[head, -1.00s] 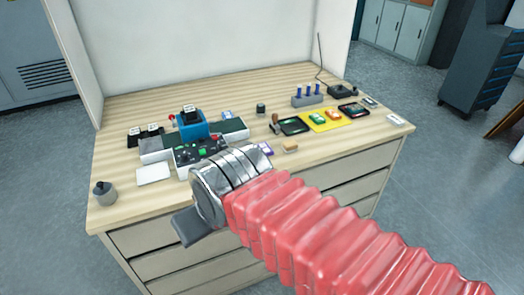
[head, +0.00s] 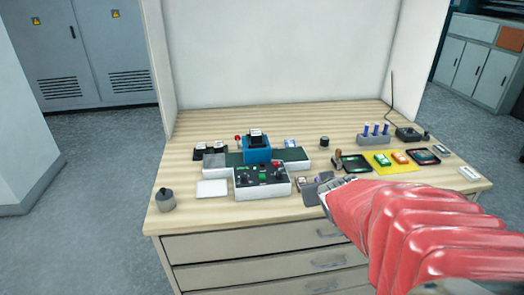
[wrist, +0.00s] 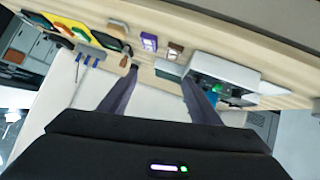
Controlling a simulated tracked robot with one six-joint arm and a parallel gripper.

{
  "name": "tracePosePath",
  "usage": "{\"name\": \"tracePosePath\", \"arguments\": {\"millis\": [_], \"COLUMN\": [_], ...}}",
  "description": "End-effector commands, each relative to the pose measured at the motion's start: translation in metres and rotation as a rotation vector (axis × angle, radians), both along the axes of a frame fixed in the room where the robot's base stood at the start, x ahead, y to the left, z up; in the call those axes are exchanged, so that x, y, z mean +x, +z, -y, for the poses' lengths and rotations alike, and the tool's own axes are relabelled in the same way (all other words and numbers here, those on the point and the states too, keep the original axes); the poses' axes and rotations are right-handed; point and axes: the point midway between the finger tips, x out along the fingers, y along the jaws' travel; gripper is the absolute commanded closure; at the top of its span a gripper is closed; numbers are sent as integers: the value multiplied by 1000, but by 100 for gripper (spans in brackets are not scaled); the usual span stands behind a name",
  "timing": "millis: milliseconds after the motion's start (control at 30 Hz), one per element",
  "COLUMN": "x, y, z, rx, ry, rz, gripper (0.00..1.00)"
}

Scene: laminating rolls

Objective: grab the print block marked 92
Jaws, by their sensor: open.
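No number 92 can be read in any view. Small black blocks with white tops (head: 208,149) sit at the back left of the bench in the head view. Another black-and-white block (head: 256,135) sits on top of the blue press (head: 257,151). Their markings are too small to read. My gripper (head: 322,186) is over the front of the bench, right of the control box (head: 262,178) and apart from these blocks. In the wrist view my gripper (wrist: 160,78) has its two fingers spread with nothing between them.
A small tan block (head: 302,182) lies beside my gripper. A yellow mat (head: 393,163) with green and orange pads lies to the right, between dark trays. A rack with blue-topped pieces (head: 374,136) stands behind. A grey weight (head: 165,200) and white card (head: 212,188) lie front left.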

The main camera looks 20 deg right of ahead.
Motion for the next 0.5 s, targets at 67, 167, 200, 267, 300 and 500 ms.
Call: {"name": "tracePosePath", "arguments": {"millis": [67, 167, 200, 267, 300, 500], "x": [2, 4, 3, 2, 1, -10], "y": [-14, -26, -31, -39, -45, -68], "z": [21, 44, 52, 62, 68, 86], "rx": [1, 3, 8, 19, 29, 99], "ry": [12, 26, 32, 47, 57, 107], "rz": [23, 69, 87, 117, 137, 235], "gripper": [43, 43, 43, 43, 43, 43]}}
